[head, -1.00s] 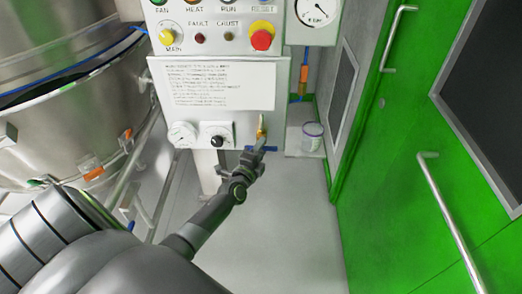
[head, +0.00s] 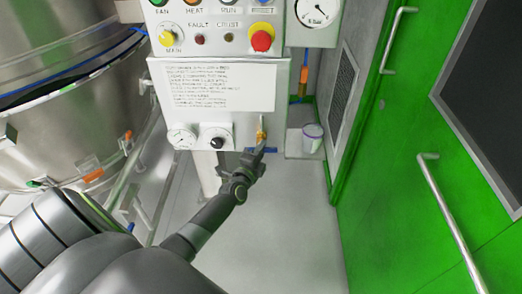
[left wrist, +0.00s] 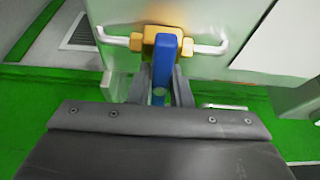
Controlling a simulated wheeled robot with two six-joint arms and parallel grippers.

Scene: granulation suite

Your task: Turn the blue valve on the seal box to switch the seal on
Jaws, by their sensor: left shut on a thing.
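The seal box is a white panel (head: 243,122) with a text plate, a small gauge and a black knob on its front. A brass valve (head: 262,134) sits at its lower right; its brass body (left wrist: 160,42) also shows in the left wrist view, with pale pipes at both sides. The blue valve handle (left wrist: 160,66) stands out from the brass body toward the wrist camera. My left gripper (head: 257,153) is shut on the handle, with one finger on each side of it in the left wrist view (left wrist: 160,88). My right gripper is out of view.
Above is a control panel (head: 225,45) with a red stop button (head: 261,38). A steel vessel (head: 70,140) stands at the left. A green door (head: 400,160) closes off the right. The floor below is clear.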

